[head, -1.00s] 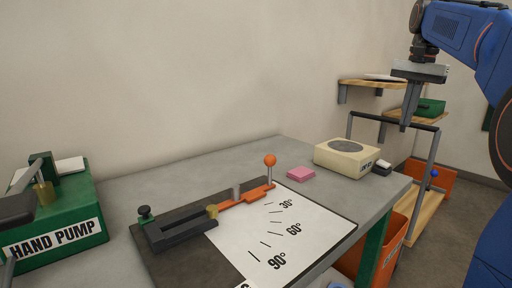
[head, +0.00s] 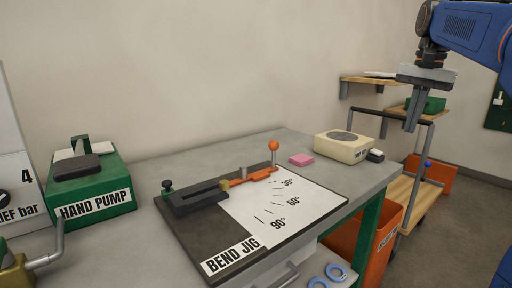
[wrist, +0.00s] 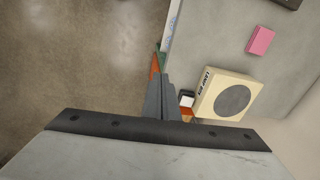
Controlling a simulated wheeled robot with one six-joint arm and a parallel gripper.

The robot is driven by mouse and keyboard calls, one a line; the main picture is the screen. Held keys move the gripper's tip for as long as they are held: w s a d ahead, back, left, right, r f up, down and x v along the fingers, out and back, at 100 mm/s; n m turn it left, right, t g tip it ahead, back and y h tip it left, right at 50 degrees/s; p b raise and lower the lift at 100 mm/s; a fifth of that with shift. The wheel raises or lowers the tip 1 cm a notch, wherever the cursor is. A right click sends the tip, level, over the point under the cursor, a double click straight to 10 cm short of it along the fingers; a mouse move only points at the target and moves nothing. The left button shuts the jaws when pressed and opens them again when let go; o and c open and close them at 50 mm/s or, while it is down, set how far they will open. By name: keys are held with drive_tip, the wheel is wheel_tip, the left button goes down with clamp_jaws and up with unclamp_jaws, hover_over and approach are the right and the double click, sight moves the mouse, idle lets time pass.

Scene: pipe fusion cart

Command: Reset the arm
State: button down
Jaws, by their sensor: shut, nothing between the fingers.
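My gripper (head: 412,112) hangs from my blue arm at the upper right of the head view, fingers pointing down. It is shut with nothing between the fingers. It appears above the cart area, to the right of the workbench (head: 345,222). In the wrist view the closed fingers (wrist: 160,98) point past the bench edge, beside the cream box with a round grey top (wrist: 226,97). The fingers touch nothing that I can make out.
On the bench are a bend jig (head: 190,228) with an orange-knobbed lever (head: 273,147), a pink block (head: 301,160) and a green hand pump (head: 91,185). An orange bin (head: 388,222) and a wheeled cart (head: 404,190) stand at right. Wall shelves (head: 368,80) are behind.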

drive_tip(key=s+a+f+n+t, duration=0.1)
drive_tip(key=s+a+f+n, duration=0.2)
drive_tip(key=s+f, duration=0.6)
drive_tip(key=s+a+f+n+t, duration=0.1)
drive_tip(key=s+a+f+n, duration=0.2)
drive_tip(key=s+f, duration=0.6)
drive_tip(key=s+a+f+n+t, duration=0.1)
drive_tip(key=s+a+f+n, duration=0.2)
drive_tip(key=s+a+f, duration=0.4)
wheel_tip(320, 180, down, 6)
drive_tip(key=shift+s+f+t, duration=0.1)
drive_tip(key=shift+s+t, duration=0.2)
drive_tip(key=shift+s, duration=0.8)
drive_tip(key=shift+a, duration=0.1)
